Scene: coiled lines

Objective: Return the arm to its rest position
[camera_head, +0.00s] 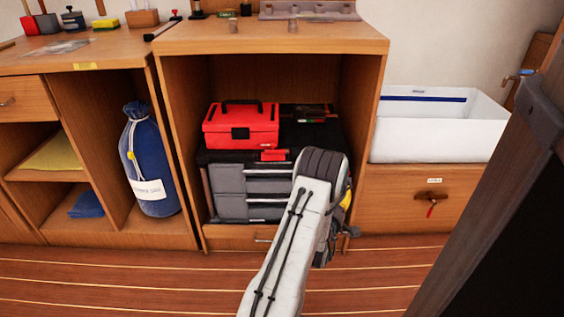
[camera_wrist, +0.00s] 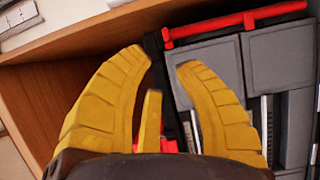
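My white arm reaches forward and up into the open middle cabinet (camera_head: 375,75). My gripper (camera_wrist: 165,58) shows in the wrist view with its yellow fingers spread apart and nothing visible gripped between the tips. In the head view the arm's wrist hides most of the gripper; only a bit of yellow (camera_head: 346,198) shows at its right. The gripper is in front of a grey and black drawer toolbox (camera_head: 228,180), which also shows close behind the fingers in the wrist view (camera_wrist: 270,60). Whether the fingers touch it cannot be told.
A red case (camera_head: 240,126) sits on the toolbox. The cabinet's side walls stand close on both sides. A blue bag (camera_head: 148,165) stands in the left compartment. A white bin (camera_head: 440,125) is at right, above a drawer with a key (camera_head: 432,208). The wooden floor in front is clear.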

